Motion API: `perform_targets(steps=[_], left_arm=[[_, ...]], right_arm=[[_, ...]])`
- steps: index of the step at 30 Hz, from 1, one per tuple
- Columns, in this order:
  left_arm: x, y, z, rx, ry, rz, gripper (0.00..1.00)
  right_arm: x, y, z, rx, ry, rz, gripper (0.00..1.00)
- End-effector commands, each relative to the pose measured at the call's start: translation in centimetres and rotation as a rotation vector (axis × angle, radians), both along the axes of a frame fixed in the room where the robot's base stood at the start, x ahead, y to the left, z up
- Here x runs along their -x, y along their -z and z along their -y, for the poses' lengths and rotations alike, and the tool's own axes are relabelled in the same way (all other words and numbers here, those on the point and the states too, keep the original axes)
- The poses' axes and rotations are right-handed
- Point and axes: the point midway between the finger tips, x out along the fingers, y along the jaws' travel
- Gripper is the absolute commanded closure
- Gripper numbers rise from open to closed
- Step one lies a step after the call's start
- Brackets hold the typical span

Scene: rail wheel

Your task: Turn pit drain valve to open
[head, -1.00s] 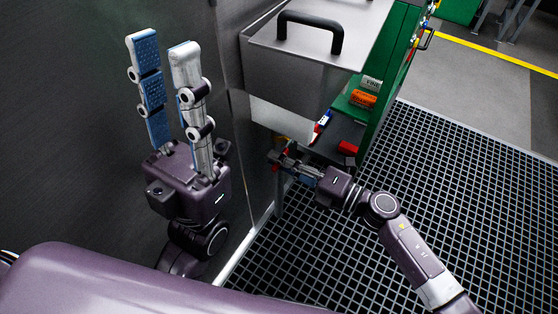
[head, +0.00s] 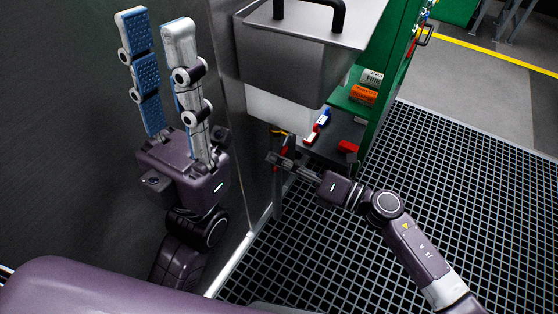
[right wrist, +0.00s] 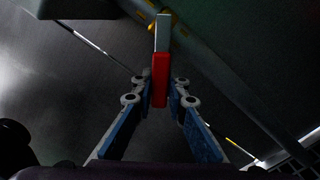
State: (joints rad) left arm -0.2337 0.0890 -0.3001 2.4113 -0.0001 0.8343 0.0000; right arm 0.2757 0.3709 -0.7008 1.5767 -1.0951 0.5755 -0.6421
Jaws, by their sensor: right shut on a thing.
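The drain valve's lever shows in the right wrist view with a red grip (right wrist: 160,85) and a grey metal upper part (right wrist: 163,32). Yellow parts (right wrist: 179,30) sit beside its upper end. My right gripper (right wrist: 160,92) is shut on the red grip, one finger on each side. In the head view my right gripper (head: 275,158) is low beside the steel wall, and little of the red lever (head: 284,150) shows there. My left gripper (head: 155,20) is open and empty, fingers pointing up, at the left.
A steel box with a black handle (head: 295,60) overhangs the valve area. A green cabinet (head: 388,85) holds a white roll, an orange roll (head: 364,94) and small red items (head: 348,146) on its shelves. The dark wall (head: 60,120) is close at left. Grated floor (head: 450,200) is open at right.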

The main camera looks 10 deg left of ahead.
Motion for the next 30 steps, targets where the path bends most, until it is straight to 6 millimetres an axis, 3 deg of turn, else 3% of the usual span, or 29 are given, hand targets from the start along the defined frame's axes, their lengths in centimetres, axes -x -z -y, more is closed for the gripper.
perform_targets(steps=[8,9,14,23,30], left_arm=[[0.0,0.0,0.0,0.000,0.000,0.001,0.72],[0.0,0.0,0.0,0.000,0.000,0.001,0.72],[0.0,0.0,0.0,0.000,0.001,0.001,0.72],[-0.1,0.0,0.0,0.000,-0.001,-0.003,0.72],[-0.1,0.0,0.0,-0.001,0.000,-0.002,0.72]], right_arm=[[0.0,0.1,0.1,0.002,0.002,-0.001,1.00],[0.0,0.1,0.1,0.002,0.002,-0.001,0.86],[0.0,0.1,0.1,0.002,0.001,-0.001,0.68],[0.0,0.0,0.2,0.000,0.001,-0.001,0.68],[1.1,0.2,3.3,0.003,0.003,-0.003,0.68]])
